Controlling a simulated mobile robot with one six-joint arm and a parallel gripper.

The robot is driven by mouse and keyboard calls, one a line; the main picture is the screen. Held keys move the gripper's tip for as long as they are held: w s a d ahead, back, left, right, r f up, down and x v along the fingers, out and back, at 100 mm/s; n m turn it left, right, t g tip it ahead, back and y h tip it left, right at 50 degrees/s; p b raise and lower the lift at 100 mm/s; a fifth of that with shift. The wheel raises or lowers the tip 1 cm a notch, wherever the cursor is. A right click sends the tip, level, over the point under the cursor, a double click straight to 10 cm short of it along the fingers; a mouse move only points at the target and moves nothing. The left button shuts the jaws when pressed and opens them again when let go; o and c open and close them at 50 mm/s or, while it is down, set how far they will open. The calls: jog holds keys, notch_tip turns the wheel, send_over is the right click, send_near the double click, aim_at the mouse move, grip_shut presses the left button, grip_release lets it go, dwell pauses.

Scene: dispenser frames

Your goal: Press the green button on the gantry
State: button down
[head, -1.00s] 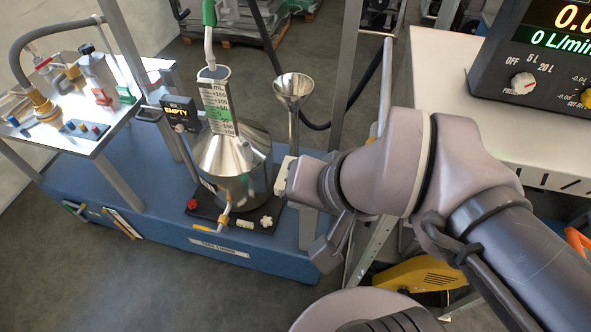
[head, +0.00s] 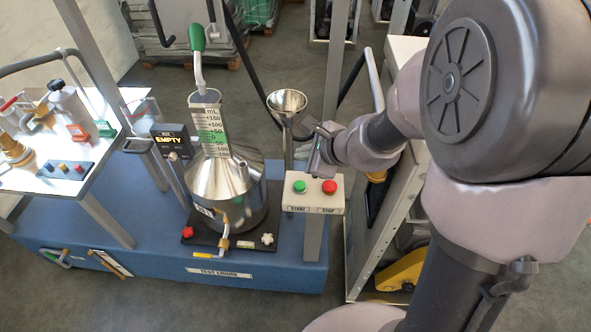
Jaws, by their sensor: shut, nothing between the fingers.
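A white button box (head: 312,206) with START and STOP labels is fixed on the gantry post. The green button (head: 299,187) is on its left, above START. The red button (head: 329,187) is on its right, above STOP. My gripper (head: 314,150) is shut and empty, just above the box and behind it in the picture. It appears apart from the green button; its exact distance from the box cannot be told.
A steel measuring vessel (head: 252,213) with a scaled neck stands left of the box, with an EMPTY display (head: 170,141) beside it. A steel funnel (head: 287,101) stands behind my gripper. The gantry post (head: 313,240) runs below the box.

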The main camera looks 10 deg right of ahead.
jog(key=b, duration=0.7)
send_over(302, 187)
notch_tip(302, 187, down, 8)
jog(key=shift+f, duration=0.1)
jog(key=shift+f+b, duration=0.35)
jog(key=shift+b, duration=0.3)
dwell(1.1)
jog(key=shift+f+b, duration=0.4)
jog(key=shift+b, duration=0.15)
jog(key=shift+f+b, duration=0.45)
jog(key=shift+b, duration=0.1)
dwell(0.5)
jog(key=shift+r, duration=0.15)
jog(key=shift+r+p, duration=0.7)
jog(key=shift+r, duration=0.05)
